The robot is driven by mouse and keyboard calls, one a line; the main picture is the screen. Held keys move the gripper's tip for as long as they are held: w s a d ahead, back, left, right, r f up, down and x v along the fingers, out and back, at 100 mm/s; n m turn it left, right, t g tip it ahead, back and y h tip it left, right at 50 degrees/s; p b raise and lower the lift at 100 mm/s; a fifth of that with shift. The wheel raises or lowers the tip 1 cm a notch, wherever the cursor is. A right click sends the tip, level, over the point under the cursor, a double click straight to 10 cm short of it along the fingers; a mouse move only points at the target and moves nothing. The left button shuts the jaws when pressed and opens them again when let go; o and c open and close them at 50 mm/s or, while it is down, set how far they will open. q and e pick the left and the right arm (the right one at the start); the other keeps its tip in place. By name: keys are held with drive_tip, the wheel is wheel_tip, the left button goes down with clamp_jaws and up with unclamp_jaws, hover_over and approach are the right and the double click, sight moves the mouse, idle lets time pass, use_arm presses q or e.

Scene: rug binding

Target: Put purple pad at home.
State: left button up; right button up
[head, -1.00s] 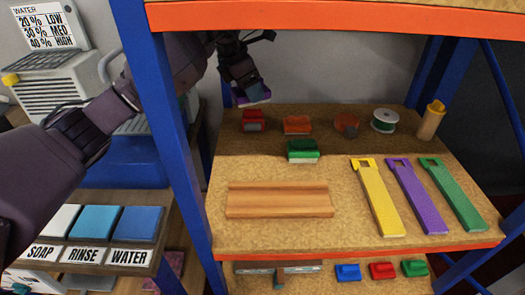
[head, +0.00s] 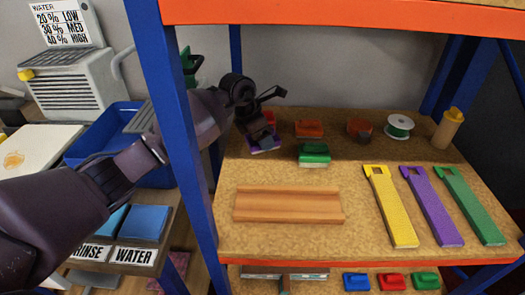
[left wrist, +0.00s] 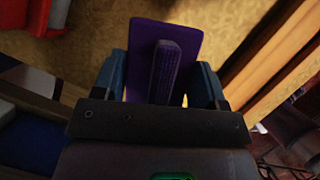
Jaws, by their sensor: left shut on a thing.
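The purple pad (head: 264,147) is low over the back left of the shelf board (head: 230,220). My left gripper (head: 262,136) is shut on it. In the left wrist view the purple pad (left wrist: 182,32) and its raised grip lie between the two blue fingers of my left gripper (left wrist: 164,85). I cannot tell whether the pad touches the shelf. My right gripper is not in view.
A blue shelf post (head: 178,130) stands beside my left arm. An orange block (head: 309,128), a spool (head: 399,126) and a bottle (head: 448,128) line the back. A wooden grooved board (head: 288,205) and yellow, purple and green strips (head: 432,206) lie in front.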

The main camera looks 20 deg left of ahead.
sight(262, 160)
use_arm(q)
wheel_tip(262, 160, down, 5)
drive_tip(key=shift+r+b, duration=0.1)
drive_tip(key=shift+b, duration=0.2)
drive_tip(key=shift+f, duration=0.35)
